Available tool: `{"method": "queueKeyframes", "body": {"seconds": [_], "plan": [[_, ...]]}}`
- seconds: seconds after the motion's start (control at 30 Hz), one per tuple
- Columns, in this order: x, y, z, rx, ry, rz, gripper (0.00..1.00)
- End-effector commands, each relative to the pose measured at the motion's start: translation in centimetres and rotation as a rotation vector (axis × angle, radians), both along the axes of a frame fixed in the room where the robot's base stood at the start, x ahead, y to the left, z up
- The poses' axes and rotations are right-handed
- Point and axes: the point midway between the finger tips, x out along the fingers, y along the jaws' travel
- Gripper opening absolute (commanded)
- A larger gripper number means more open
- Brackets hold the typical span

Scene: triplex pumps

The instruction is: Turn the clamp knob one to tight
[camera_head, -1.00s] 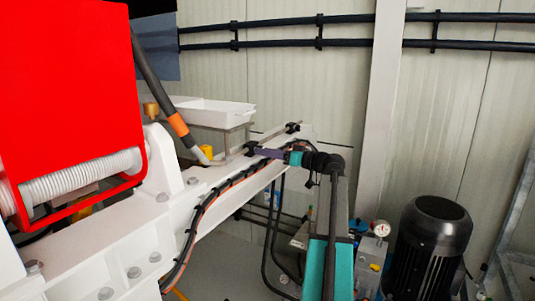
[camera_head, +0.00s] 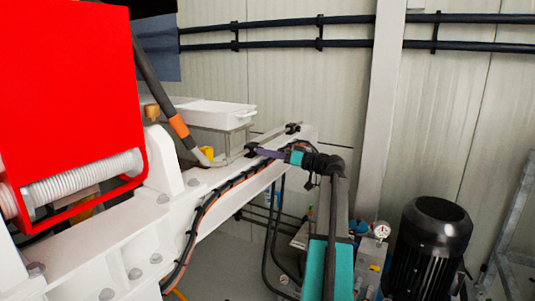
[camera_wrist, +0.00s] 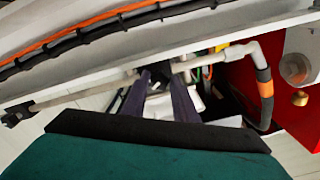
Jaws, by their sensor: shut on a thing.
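A black clamp knob (camera_head: 251,149) sits on a thin grey rod on top of the white beam. My gripper (camera_head: 262,152) reaches it from the right with its purple fingers. In the wrist view the two fingers (camera_wrist: 158,88) are closed about the same black knob (camera_wrist: 156,71), one on each side, and partly hide it. A second black knob (camera_head: 292,128) sits at the far end of the rod, apart from my gripper; it also shows at the left of the wrist view (camera_wrist: 18,114). No marking shows which knob is number one.
A grey hose with an orange band (camera_head: 178,125) comes down close to the left of the held knob. A white tray (camera_head: 222,113) stands behind. Black and orange cables (camera_head: 205,205) run along the beam. A red guard (camera_head: 70,90) stands at left, a black motor (camera_head: 432,245) at lower right.

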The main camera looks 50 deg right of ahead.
Motion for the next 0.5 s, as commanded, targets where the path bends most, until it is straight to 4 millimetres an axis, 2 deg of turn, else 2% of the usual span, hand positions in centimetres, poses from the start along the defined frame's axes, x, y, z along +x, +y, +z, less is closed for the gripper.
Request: {"method": "queueKeyframes", "body": {"seconds": [0.5], "plan": [[-0.1,0.12,0.31,0.377,0.093,0.0,0.04]]}}
